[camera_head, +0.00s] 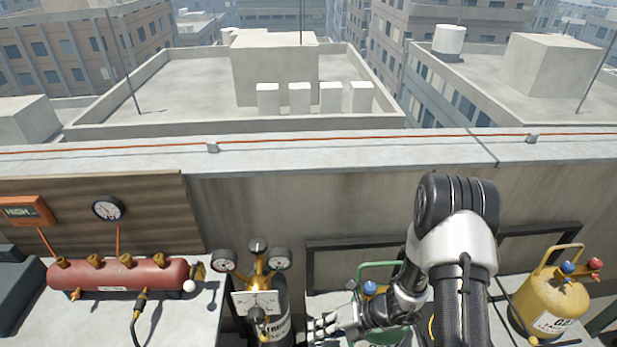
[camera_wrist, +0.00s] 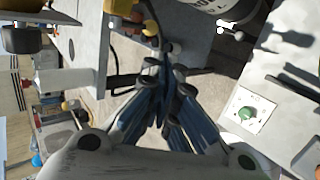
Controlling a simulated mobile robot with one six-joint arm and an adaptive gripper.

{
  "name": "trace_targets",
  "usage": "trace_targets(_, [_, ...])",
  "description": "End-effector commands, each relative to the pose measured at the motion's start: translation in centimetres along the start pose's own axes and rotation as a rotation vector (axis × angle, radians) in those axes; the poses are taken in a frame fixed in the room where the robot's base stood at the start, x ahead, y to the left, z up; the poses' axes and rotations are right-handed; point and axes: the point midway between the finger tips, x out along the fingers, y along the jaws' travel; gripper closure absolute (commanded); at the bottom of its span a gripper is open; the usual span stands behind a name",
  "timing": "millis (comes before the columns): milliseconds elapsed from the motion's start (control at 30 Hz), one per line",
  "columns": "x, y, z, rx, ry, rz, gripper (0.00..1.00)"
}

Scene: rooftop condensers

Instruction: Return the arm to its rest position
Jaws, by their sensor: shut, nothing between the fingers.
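My arm (camera_head: 455,240) reaches over from the lower right of the head view, bent at the elbow. Its gripper (camera_head: 318,328) is low in the picture, pointing left, just right of the dark cylinder (camera_head: 280,320) with brass gauges. In the wrist view the fingers of my gripper (camera_wrist: 168,75) come together at the tips, shut with nothing held. A green-framed cylinder (camera_head: 378,268) stands behind my forearm and is partly hidden by it.
A red manifold (camera_head: 150,274) lies on the left bench, below a dial gauge (camera_head: 108,208) and an orange display (camera_head: 28,211). A yellow cylinder (camera_head: 555,300) stands right of my arm. A parapet (camera_head: 330,152) with an orange cable runs behind everything.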

Motion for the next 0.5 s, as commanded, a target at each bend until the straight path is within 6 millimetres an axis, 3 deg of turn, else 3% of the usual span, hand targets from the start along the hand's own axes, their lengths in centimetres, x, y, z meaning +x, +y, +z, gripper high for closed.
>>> trace_targets(167, [-2.1, 2.6, 0.9, -0.179, 0.014, -0.003, 1.00])
trace_targets(333, [-6.8, 8.2, 1.4, -0.611, 0.064, -0.023, 1.00])
trace_targets(500, [-11.8, 13.2, 0.1, -1.081, 0.146, -0.060, 1.00])
